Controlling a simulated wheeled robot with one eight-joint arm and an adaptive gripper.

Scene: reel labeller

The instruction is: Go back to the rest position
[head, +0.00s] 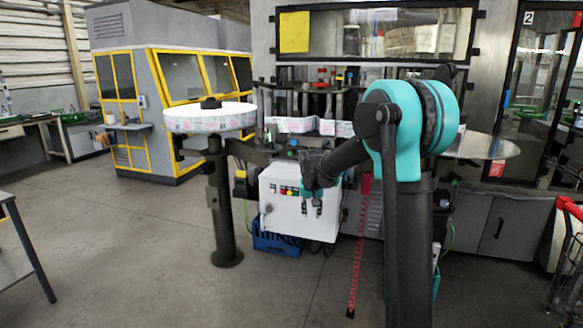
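My arm stands at the right of the head view, with a teal joint and dark links. Its forearm reaches left and down to my gripper (312,208), which hangs in front of a white control box (285,206). The two small dark fingers point down with a light gap between them, and nothing shows held. A labelled reel (209,120) lies flat on a dark stand (218,200) to the left of my gripper, apart from it. My arm hides part of the labelling machine behind it.
A blue crate (277,239) sits on the floor under the control box. A round metal plate (482,146) is right of my arm. A yellow-framed cabinet (165,95) stands back left, a table (12,235) at the left edge, a red cart (570,250) at right. Floor front left is clear.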

